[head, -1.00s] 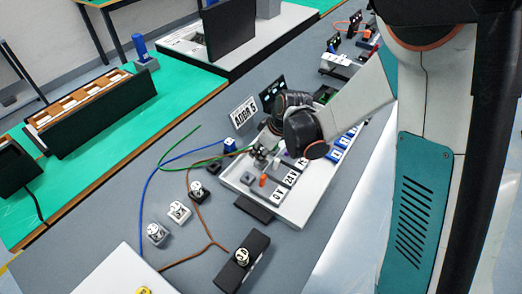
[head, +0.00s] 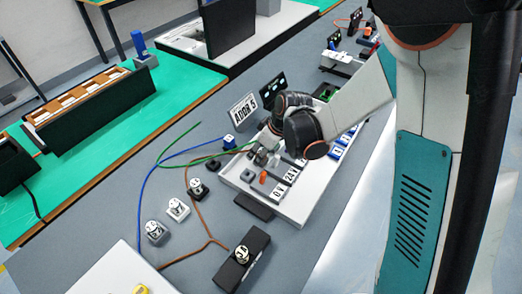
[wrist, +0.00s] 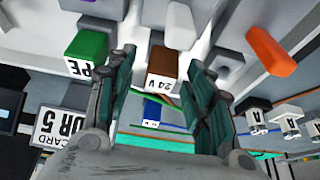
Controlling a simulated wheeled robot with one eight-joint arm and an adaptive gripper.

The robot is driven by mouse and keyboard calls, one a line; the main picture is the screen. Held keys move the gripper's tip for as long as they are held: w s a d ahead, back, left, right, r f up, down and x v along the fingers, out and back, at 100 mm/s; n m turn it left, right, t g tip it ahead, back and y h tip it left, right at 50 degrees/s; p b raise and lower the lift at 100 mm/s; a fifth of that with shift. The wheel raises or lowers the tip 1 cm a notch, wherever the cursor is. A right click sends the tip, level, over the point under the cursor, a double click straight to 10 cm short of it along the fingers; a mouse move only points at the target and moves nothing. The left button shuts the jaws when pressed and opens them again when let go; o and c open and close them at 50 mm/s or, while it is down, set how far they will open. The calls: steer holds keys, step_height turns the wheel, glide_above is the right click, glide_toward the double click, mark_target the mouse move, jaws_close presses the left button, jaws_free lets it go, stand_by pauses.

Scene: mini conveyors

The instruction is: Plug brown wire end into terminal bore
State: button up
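My gripper (wrist: 160,62) is open in the wrist view, with its teal finger pads on either side of a brown block (wrist: 161,70) marked 24 V. Gaps show between the block and both fingers. The block is up against the pale terminal unit (wrist: 130,40); I cannot tell how deeply it is seated. A green block (wrist: 87,48) marked PE sits left of the gripper. In the head view the brown wire (head: 205,222) runs over the table towards the white terminal unit (head: 236,176). My arm hides the fingertips and bore there.
A blue plug (head: 229,142) lies on the grey table. An orange part (wrist: 270,50) stands to the right in the wrist view. An ADDR 5 card (head: 244,108), small knobbed cubes (head: 178,209) and a black box (head: 241,262) stand nearby.

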steer(key=v, duration=1.2)
stand_by(0.5)
steer(key=s+d+r+m+t+h, duration=0.1)
steer(key=s+d+r+m+t, duration=0.1)
steer(key=s+d+r+m, duration=0.3)
steer(key=s+d+r+m+t+h, duration=0.2)
steer(key=s+d+r+m, duration=0.2)
steer(key=s+d, duration=0.3)
steer(key=s+m, duration=0.1)
steer(key=s, duration=0.4)
steer(key=shift+s+d+r+h, duration=0.3)
steer(key=shift+s+d+r, duration=0.1)
stand_by(0.9)
